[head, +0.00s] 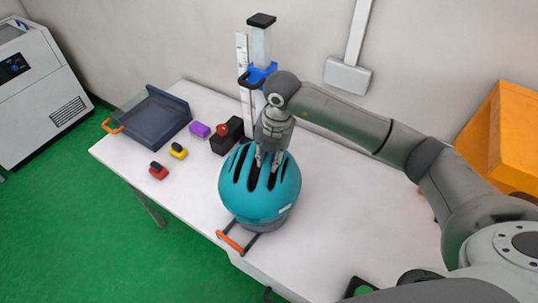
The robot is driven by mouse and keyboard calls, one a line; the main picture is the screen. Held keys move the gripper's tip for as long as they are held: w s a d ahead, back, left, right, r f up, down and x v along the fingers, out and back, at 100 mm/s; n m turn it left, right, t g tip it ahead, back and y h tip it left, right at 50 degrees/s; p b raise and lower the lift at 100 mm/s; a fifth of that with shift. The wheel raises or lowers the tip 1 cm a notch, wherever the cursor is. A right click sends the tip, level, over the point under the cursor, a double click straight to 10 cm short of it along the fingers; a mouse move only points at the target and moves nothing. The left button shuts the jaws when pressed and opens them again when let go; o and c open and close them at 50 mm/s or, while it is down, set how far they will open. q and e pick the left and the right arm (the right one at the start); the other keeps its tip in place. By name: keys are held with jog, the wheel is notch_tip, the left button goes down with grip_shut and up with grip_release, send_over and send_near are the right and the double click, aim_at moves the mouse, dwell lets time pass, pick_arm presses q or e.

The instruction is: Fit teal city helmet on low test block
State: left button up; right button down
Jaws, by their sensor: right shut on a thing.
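The teal city helmet (262,193) has dark vent slots and stands near the front edge of the white table, left of its middle. A grey part shows under its lower right rim; whether this is the low test block or the helmet's own rim I cannot tell. My right gripper (267,163) reaches down onto the helmet's top, with its fingers at the vents, and is shut on the helmet. My left gripper is not in view.
A drop tower with a scale and blue carriage (262,72) stands just behind the helmet. A dark tray (151,115), purple block (199,129), yellow piece (178,151) and red piece (158,171) lie to the left. The table (345,215) is clear to the right.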

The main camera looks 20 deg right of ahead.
jog(key=b, duration=0.6)
send_over(268, 190)
notch_tip(268, 190, down, 10)
jog(key=shift+d+r, duration=0.15)
jog(key=shift+r, duration=0.1)
notch_tip(268, 190, down, 3)
jog(key=shift+f+b, duration=0.1)
jog(key=shift+b, duration=0.95)
jog(key=c, duration=1.2)
grip_release()
jog(key=c, duration=0.4)
jog(key=shift+o, duration=0.2)
